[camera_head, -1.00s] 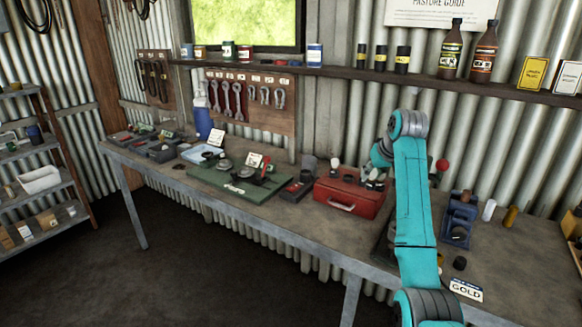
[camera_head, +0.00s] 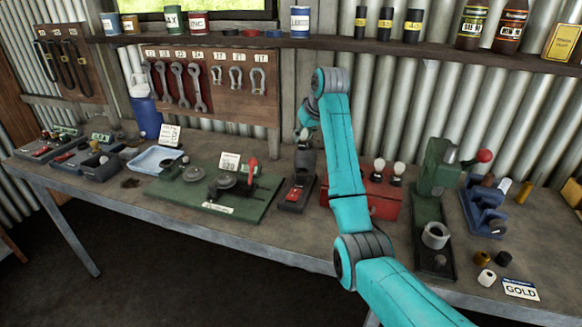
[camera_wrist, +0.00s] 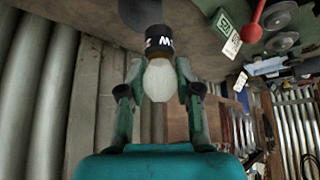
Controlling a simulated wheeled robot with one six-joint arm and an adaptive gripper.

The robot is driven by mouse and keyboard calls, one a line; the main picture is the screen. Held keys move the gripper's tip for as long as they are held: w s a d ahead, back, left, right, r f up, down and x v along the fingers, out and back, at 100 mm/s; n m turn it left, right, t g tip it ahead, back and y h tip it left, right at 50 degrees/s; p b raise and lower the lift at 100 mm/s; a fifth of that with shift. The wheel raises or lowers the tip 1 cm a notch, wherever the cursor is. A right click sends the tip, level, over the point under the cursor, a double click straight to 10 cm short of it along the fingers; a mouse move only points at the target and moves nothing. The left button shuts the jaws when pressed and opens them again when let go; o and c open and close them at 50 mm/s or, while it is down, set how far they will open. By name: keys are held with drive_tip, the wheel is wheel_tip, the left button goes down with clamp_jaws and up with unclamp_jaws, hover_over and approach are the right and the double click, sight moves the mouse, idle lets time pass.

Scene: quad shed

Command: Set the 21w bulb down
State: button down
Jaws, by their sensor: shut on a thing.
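My gripper (camera_wrist: 158,82) is shut on a white bulb (camera_wrist: 158,80), one finger on each side of the glass. A brownish collar and a black band with white letters show at the bulb's far end; I cannot tell if the band is part of the bulb. In the head view my gripper (camera_head: 304,134) is small and partly hidden by my arm, just above a dark grey upright post (camera_head: 305,161). Two other white bulbs (camera_head: 379,164) (camera_head: 398,168) stand at the red box (camera_head: 385,203).
A green press-like stand (camera_head: 433,170) and a blue rack (camera_head: 484,215) are right.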

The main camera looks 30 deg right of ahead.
wheel_tip(320, 180, down, 10)
drive_tip(key=shift+r, duration=0.1)
idle(0.4)
drive_tip(key=c, duration=0.8)
unclamp_jaws()
drive_tip(key=v, duration=1.2)
